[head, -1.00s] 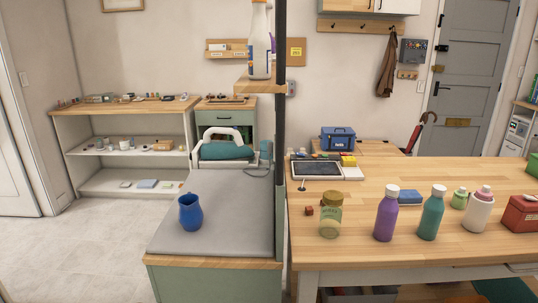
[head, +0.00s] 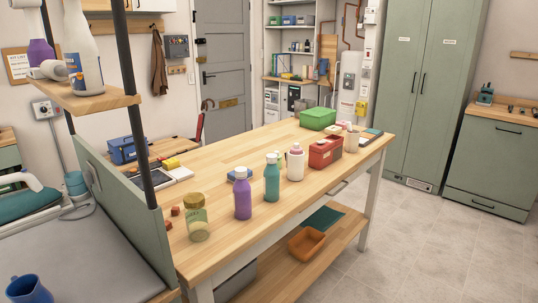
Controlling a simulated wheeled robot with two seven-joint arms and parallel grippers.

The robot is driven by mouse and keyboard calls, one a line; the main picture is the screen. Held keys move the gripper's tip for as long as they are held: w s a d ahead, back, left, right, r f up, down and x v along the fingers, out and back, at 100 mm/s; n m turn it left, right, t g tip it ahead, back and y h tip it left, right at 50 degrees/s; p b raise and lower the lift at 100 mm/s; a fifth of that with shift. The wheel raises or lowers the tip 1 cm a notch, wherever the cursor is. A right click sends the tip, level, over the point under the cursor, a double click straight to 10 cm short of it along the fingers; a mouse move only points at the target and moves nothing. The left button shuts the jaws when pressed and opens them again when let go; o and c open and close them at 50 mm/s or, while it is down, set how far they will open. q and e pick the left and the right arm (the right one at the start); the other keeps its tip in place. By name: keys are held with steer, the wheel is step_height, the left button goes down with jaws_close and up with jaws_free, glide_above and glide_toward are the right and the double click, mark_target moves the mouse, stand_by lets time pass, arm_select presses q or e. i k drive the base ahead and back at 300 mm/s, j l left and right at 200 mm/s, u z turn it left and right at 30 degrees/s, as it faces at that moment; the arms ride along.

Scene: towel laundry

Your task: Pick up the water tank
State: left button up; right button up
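I cannot tell for certain which thing is the water tank. A small teal container (head: 75,184) stands at the left beside a teal pressing device (head: 30,207) with a white handle, which is cut off by the picture's left edge. A small dark teal appliance (head: 485,95) stands on the green cabinet (head: 490,150) at the far right. A tall white boiler-like cylinder (head: 348,82) is on the back wall with pipes. Neither of my grippers is in view.
A long wooden table (head: 275,180) holds a glass jar (head: 197,217), a purple bottle (head: 242,195), a teal bottle (head: 271,178), a red box (head: 325,152) and a green box (head: 318,118). A blue jug (head: 28,290) sits at lower left. The tiled floor (head: 420,240) at right is clear.

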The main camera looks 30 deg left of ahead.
mark_target(76, 184)
steer(key=k+j+z, duration=0.25)
steer(key=z, duration=0.2)
steer(key=k+j+z, duration=0.15)
steer(key=k+z, duration=0.25)
steer(key=k+j+z, duration=0.1)
steer(key=k+z, duration=0.15)
steer(key=z, duration=0.2)
steer(key=k+z, duration=0.3)
steer(key=k, duration=0.35)
steer(key=k+j+u, duration=0.35)
steer(key=k+u, duration=0.15)
steer(key=k, duration=0.15)
steer(key=k+j+u, duration=0.15)
steer(key=k+u, duration=0.3)
steer(key=k+j+u, duration=0.2)
steer(key=u, duration=0.25)
steer(key=k+j+u, duration=0.2)
steer(key=j+u, duration=0.2)
